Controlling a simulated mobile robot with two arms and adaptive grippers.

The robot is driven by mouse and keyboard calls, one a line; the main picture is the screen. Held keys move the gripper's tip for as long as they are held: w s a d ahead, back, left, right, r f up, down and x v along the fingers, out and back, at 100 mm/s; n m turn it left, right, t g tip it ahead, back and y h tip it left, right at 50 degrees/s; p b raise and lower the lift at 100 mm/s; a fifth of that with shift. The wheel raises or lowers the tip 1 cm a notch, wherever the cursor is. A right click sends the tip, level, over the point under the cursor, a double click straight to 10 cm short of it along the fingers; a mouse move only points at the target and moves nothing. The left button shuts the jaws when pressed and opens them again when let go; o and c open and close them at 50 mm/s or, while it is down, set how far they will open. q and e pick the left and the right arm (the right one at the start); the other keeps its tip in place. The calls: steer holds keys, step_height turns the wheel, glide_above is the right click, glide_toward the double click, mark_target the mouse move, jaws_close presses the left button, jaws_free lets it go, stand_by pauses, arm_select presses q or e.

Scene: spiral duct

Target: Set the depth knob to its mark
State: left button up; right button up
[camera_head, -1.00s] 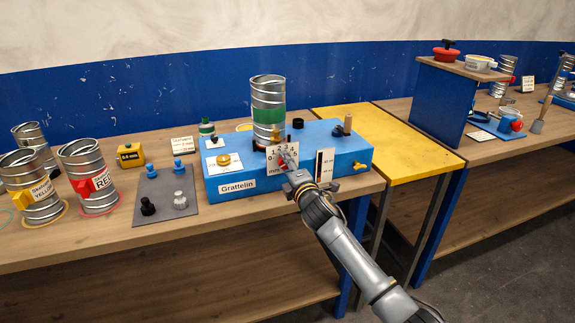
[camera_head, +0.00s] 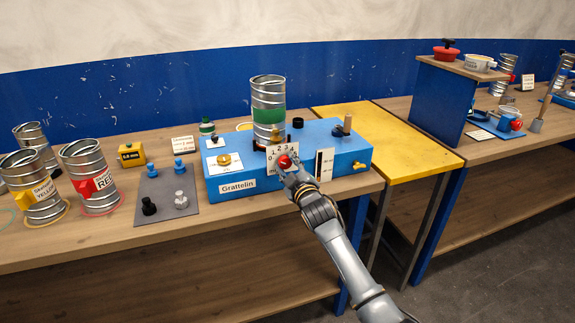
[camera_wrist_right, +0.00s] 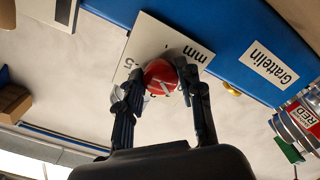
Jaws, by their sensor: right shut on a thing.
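The red depth knob (camera_head: 284,161) sits on a white scale plate (camera_head: 274,167) marked in mm on the front of the blue machine (camera_head: 240,182) labelled Grattelin. My right gripper (camera_head: 290,168) is at the knob. In the right wrist view its two fingers (camera_wrist_right: 160,92) are shut on the knob (camera_wrist_right: 160,76), one on each side. A pale pointer line shows on the knob's face. The fingers hide part of the scale, so I cannot tell which number the pointer meets. My left gripper is not in view.
A silver spiral duct (camera_head: 268,100) with a green band stands on the machine. A black-and-white gauge plate (camera_head: 324,164) is just right of the knob. A grey mat (camera_head: 165,205) with several small knobs lies left. A yellow table (camera_head: 390,150) adjoins on the right.

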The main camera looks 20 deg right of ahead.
steer(key=m, duration=0.4)
steer(key=shift+f+m+p, duration=0.1)
steer(key=shift+m+p, duration=0.2)
steer(key=shift+p, duration=0.1)
steer(key=shift+a+m, duration=0.1)
steer(key=shift+m, duration=1.5)
steer(key=shift+f+p, duration=0.1)
steer(key=shift+p, duration=0.2)
steer(key=o, duration=1.2)
steer(key=shift+s, duration=0.1)
steer(key=s, duration=1.2)
steer(key=shift+d, duration=0.2)
steer(key=shift+w, duration=0.1)
